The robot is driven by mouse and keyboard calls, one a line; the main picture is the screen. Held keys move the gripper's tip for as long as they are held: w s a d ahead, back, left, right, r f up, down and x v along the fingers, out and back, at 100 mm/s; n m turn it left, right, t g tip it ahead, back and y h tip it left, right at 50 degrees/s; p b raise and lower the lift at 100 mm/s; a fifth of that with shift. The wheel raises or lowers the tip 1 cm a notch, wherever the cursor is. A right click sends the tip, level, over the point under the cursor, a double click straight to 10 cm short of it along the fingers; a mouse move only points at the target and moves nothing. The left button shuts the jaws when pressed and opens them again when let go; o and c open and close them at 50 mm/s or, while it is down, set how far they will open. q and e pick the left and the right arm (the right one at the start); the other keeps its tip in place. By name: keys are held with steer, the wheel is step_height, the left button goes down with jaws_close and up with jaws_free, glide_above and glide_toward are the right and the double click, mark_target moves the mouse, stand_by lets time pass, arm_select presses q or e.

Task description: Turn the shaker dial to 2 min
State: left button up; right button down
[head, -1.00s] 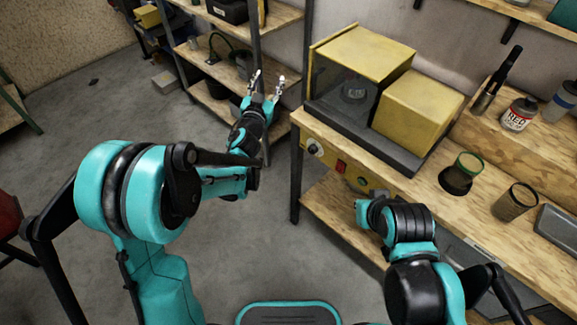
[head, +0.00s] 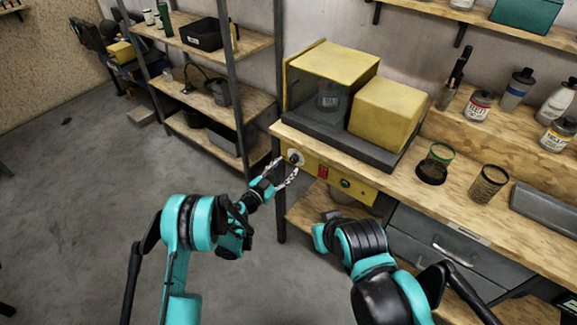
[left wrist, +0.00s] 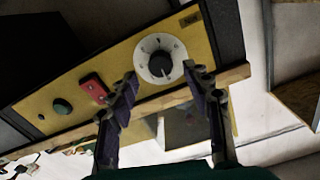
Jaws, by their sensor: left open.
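The shaker (head: 383,117) is a yellow machine with a dark base and a glazed chamber holding a jar (head: 328,96). Its dial (head: 295,158) is on the yellow front panel below, at the left end. In the left wrist view the dial (left wrist: 158,64) is a white disc with a black knob; its marks are too small to read. My left gripper (head: 285,169) is open in front of the dial. In the left wrist view my left gripper's fingertips (left wrist: 160,75) are spread either side of the dial's lower part; contact cannot be told.
A red switch (head: 322,172) and a green button (head: 345,183) sit right of the dial. The wooden bench (head: 405,185) carries a green-rimmed cup (head: 436,163) and a mesh cup (head: 488,184). A metal shelf (head: 232,90) stands left.

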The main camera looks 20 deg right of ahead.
mark_target(292, 160)
arm_select(q)
steer(key=shift+x, duration=1.6)
jaws_close()
